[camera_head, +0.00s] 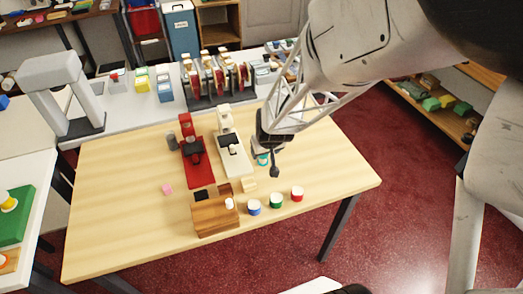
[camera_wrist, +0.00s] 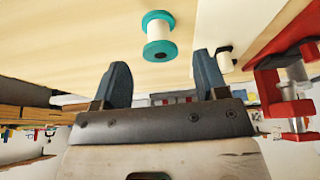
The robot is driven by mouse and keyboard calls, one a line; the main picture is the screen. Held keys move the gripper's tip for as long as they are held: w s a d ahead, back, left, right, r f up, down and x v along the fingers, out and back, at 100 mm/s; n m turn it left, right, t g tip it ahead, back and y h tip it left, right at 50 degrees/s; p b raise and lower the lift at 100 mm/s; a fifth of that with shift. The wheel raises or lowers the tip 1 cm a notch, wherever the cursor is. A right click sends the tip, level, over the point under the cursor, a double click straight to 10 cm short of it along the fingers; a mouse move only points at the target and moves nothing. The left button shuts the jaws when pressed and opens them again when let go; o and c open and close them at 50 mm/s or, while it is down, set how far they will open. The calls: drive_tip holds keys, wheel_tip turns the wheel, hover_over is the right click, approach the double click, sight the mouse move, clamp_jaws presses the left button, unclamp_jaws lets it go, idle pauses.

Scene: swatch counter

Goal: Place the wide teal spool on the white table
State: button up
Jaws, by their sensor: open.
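The teal spool (camera_head: 262,159) has teal end flanges and a white core, and stands on the light wooden table (camera_head: 120,190), partly hidden by my gripper (camera_head: 270,150) in the head view. In the wrist view the spool (camera_wrist: 158,36) is in full view, a short way beyond my fingertips and roughly centred between them. My gripper (camera_wrist: 162,72) is open and empty, apart from the spool. A white table (camera_head: 130,121) runs behind the wooden one. Another white-topped table (camera_head: 42,168) is at the left edge.
A red stand (camera_head: 198,165) and a cream stand (camera_head: 233,158) are left of my gripper. A wooden box (camera_head: 215,217) and blue, green and red spools (camera_head: 276,201) are at the front. A spool rack (camera_head: 215,85) and a grey machine (camera_head: 55,80) occupy the back table.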

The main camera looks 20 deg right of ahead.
drive_tip(key=v, duration=0.7)
drive_tip(key=shift+r, duration=0.15)
drive_tip(key=shift+s, duration=0.1)
idle(0.3)
drive_tip(key=s+a+r+g, duration=0.1)
drive_tip(key=s+a+r, duration=0.1)
drive_tip(key=s+r, duration=0.7)
drive_tip(key=s+a+r, duration=0.2)
drive_tip(key=s+r, duration=0.8)
drive_tip(key=s, duration=0.1)
drive_tip(key=shift+s+a+g, duration=0.2)
drive_tip(key=shift+a+g, duration=0.1)
drive_tip(key=shift+g, duration=0.1)
drive_tip(key=shift+o, duration=0.5)
drive_tip(key=shift+w, duration=0.1)
